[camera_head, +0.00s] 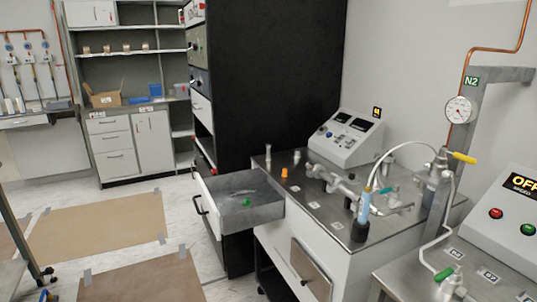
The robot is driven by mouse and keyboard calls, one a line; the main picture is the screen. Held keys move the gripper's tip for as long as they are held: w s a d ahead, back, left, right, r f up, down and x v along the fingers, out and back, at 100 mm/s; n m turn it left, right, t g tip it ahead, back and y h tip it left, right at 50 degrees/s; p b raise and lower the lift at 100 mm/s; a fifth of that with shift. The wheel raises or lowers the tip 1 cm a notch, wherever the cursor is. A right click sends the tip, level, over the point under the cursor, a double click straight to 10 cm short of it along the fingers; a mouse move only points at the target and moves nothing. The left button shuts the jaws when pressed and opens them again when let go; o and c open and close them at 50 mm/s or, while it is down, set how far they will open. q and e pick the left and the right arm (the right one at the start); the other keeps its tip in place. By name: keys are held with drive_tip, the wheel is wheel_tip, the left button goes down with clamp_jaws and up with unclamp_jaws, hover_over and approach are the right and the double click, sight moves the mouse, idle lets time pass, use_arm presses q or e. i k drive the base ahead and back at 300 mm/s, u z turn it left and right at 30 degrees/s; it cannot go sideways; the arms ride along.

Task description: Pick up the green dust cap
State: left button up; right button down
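A small green piece (247,202), which looks like the green dust cap, lies in the open grey drawer (268,211). Neither of my grippers shows in the head view.
The bench top (314,210) carries an orange cap (284,172), metal fittings and a control box (345,138). A tall black cabinet (275,80) stands behind the drawer. Brown sheets (100,226) lie taped on the open floor at left. A second bench with tubing (447,232) is at right.

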sight(246, 202)
drive_tip(key=u, duration=1.1)
drive_tip(key=i, duration=1.6)
drive_tip(key=z, duration=1.9)
